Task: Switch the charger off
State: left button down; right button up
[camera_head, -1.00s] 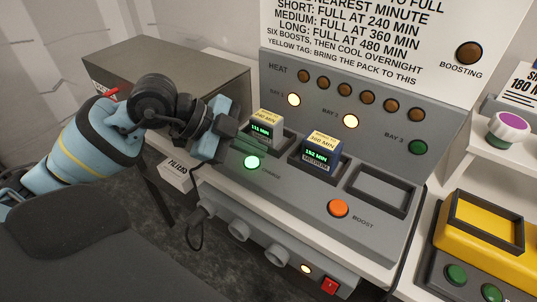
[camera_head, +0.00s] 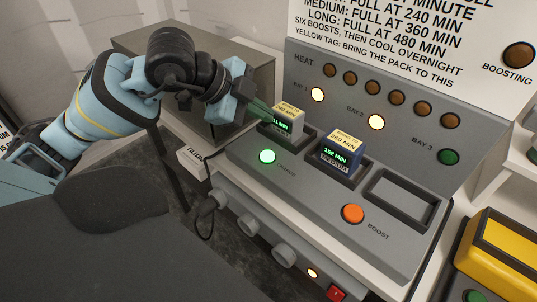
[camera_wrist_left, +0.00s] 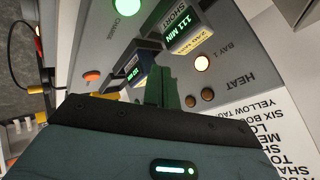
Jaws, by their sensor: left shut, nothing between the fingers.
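The charger (camera_head: 250,160) is a grey bench unit with a sloped lamp panel. A red switch (camera_head: 336,293) sits low on its front, beside a small lit lamp (camera_head: 312,273). A pale pack (camera_head: 288,122) stands in bay 1; in the left wrist view its display (camera_wrist_left: 187,31) reads 111 MIN. A blue pack (camera_head: 342,150) in bay 2 reads 152 MIN. The charge button (camera_head: 267,156) glows green. My left gripper (camera_head: 262,112) is shut and empty, just left of the bay 1 pack; its fingers also show in the left wrist view (camera_wrist_left: 161,88). My right gripper is out of view.
An orange boost button (camera_head: 352,214) sits before the empty third bay (camera_head: 401,196). Round knobs or sockets (camera_head: 248,224) and a cable line the front. A grey box (camera_head: 205,60) stands behind my left arm. A yellow unit (camera_head: 497,248) is at right.

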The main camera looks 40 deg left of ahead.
pick_arm(q)
jog(key=b, duration=0.5)
send_over(263, 156)
notch_tip(263, 156, down, 7)
jog(key=shift+r, duration=0.15)
jog(key=shift+f+b, duration=0.45)
jog(key=shift+f, duration=0.15)
jog(key=shift+a, duration=0.1)
dwell(0.8)
jog(key=shift+f, duration=0.15)
jog(key=shift+f+b, duration=0.25)
jog(key=shift+b, duration=0.1)
jog(key=shift+f, duration=0.4)
dwell(0.8)
jog(key=shift+r, duration=0.1)
jog(key=shift+r+p, duration=0.45)
jog(key=shift+r, duration=0.3)
